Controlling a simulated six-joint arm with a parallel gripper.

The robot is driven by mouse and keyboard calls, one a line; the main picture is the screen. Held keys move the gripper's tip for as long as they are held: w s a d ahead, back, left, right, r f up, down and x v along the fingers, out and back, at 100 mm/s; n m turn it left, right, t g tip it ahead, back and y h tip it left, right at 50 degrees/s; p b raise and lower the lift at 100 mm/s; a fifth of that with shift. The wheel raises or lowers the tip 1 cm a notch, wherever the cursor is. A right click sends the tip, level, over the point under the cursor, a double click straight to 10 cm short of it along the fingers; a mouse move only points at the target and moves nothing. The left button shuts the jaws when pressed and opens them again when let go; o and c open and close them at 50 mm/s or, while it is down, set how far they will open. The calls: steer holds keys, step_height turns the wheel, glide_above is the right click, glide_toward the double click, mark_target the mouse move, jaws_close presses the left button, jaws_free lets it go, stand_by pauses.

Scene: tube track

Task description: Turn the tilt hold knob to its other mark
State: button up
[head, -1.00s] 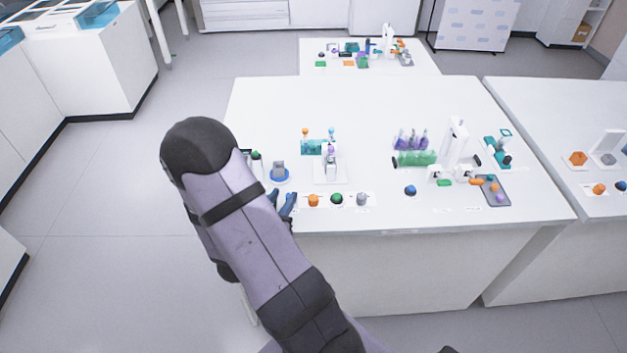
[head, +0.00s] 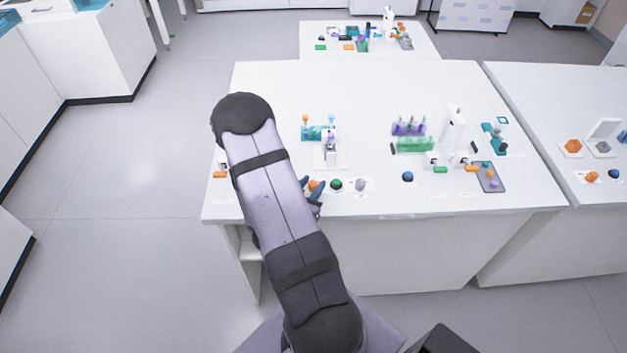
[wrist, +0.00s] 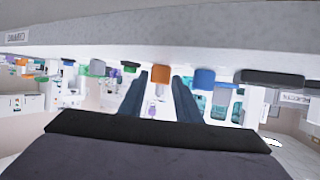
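Several knobs stand in a row near the front edge of the table; their labels are too small to read, so I cannot tell which is the tilt hold knob. In the head view they are an orange knob (head: 313,185), a green knob (head: 336,184), a grey knob (head: 361,185) and, further right, a blue knob (head: 408,177). My gripper (head: 317,195) is at the front edge beside the orange knob, partly hidden by my arm. In the upside-down wrist view my gripper (wrist: 160,82) is open, with the orange knob (wrist: 160,73) showing between and beyond the fingertips.
The white table (head: 300,85) is clear at the back. A teal rack (head: 318,133) stands behind the knobs. A green rack (head: 414,145) with purple-capped tubes and a grey tray (head: 487,178) are at the right. A blue block (wrist: 204,77) shows beside the fingers in the wrist view.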

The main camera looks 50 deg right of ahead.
steer(key=shift+w+d+f, duration=0.2)
steer(key=shift+d+f, duration=0.1)
steer(key=shift+d, duration=0.3)
steer(key=shift+c, duration=0.5)
jaws_close()
